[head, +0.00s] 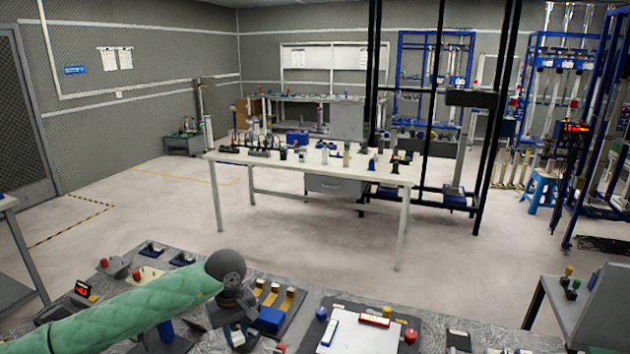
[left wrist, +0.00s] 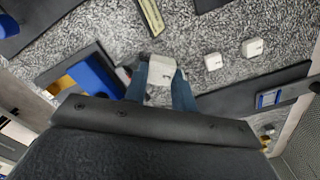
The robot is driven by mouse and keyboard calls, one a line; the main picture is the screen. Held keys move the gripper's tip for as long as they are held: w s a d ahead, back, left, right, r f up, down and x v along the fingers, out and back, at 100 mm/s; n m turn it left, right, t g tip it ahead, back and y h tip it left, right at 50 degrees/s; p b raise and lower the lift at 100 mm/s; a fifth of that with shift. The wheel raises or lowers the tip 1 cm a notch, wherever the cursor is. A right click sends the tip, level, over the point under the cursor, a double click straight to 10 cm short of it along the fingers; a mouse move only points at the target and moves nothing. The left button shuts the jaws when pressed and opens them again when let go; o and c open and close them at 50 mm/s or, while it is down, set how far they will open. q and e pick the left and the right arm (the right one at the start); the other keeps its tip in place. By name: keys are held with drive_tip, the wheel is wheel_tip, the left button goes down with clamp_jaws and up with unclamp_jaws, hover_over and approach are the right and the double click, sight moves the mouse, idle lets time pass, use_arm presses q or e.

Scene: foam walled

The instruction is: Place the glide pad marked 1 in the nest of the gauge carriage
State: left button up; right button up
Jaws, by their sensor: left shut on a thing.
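My left gripper (head: 236,322) hangs over the grey speckled bench at the end of the green-sleeved arm. In the left wrist view its two blue-grey fingers (left wrist: 161,84) are shut on a small white pad (left wrist: 162,69). The pad sits between the fingertips, above the bench surface; any number on it is too small to read. Two similar white pads (left wrist: 213,61) (left wrist: 252,47) lie apart on the bench to the right. I cannot tell for certain which fixture is the gauge carriage, and its nest cannot be made out. My right gripper is not in view.
A dark fixture with tan strips and a blue block (head: 270,319) stands just right of the gripper; a blue block (left wrist: 98,74) shows close by in the wrist view. A white board (head: 345,338) with red and blue bars lies further right. A white table (head: 300,166) stands beyond.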

use_arm(q)
drive_tip(key=m, duration=0.2)
drive_tip(key=shift+s+d+r+m, duration=0.15)
drive_tip(key=shift+s+r+m, duration=0.1)
drive_tip(key=shift+r+m, duration=0.15)
drive_tip(key=m, duration=0.1)
drive_tip(key=s+m, duration=0.1)
drive_tip(key=m, duration=0.1)
drive_tip(key=shift+s+f, duration=0.15)
drive_tip(key=shift+f, duration=0.05)
drive_tip(key=shift+m, duration=0.4)
drive_tip(key=s+f, duration=0.2)
drive_tip(key=s+a+f+b, duration=0.1)
drive_tip(key=s+f, duration=0.1)
drive_tip(key=shift+s+a+f+b, duration=0.15)
drive_tip(key=shift+s+f+b, duration=0.05)
drive_tip(key=shift+f+b, duration=0.1)
drive_tip(key=shift+s+f, duration=0.25)
drive_tip(key=shift+f, duration=0.2)
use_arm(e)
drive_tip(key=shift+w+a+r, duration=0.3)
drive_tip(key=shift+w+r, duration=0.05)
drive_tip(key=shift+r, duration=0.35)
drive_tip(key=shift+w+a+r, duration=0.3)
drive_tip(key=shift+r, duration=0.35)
